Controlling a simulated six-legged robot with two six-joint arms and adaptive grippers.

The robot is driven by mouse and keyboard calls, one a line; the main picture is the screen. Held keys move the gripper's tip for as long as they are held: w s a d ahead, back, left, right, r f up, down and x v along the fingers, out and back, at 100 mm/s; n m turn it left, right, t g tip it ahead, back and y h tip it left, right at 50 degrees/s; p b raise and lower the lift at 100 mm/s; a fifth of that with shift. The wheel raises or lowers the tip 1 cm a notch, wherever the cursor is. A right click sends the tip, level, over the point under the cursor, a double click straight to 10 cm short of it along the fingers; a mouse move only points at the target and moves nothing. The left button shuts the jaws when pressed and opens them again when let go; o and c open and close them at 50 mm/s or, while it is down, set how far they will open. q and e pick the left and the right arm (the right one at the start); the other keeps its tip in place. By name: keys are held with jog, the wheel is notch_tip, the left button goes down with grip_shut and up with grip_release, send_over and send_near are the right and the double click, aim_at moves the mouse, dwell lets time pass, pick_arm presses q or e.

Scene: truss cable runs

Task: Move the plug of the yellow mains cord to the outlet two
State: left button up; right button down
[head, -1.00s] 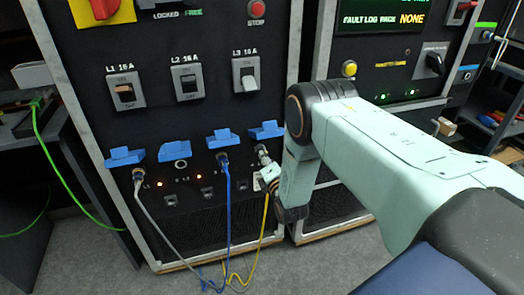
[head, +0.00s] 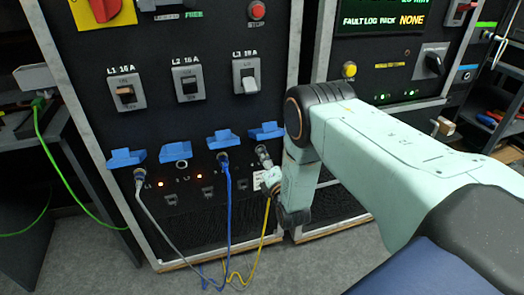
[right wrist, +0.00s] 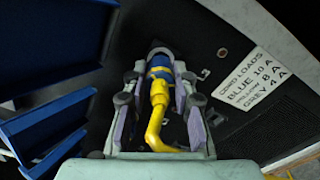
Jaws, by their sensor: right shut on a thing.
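The yellow mains cord (head: 266,220) hangs from the far-right outlet of the row and loops near the floor. In the right wrist view its plug (right wrist: 159,92), yellow with a blue band, sits between the fingers of my right gripper (right wrist: 160,78). That gripper (head: 268,178) is shut on the plug at the far-right outlet (head: 263,154). I cannot tell how deep the plug sits. Outlet two (head: 181,165), second from the left, shows no cord and has its blue lid (head: 175,149) raised. My left gripper is not in view.
A grey cord (head: 150,215) is in the far-left outlet and a blue cord (head: 227,210) is in the third. Both hang down the panel front. Breaker switches (head: 187,83) sit above. A cord loads label (right wrist: 254,78) lies right of my right gripper.

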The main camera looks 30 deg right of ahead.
jog(key=p+v, duration=0.1)
jog(key=v, duration=0.2)
jog(key=shift+s+p, duration=0.15)
jog(key=shift+p, duration=0.25)
dwell(0.4)
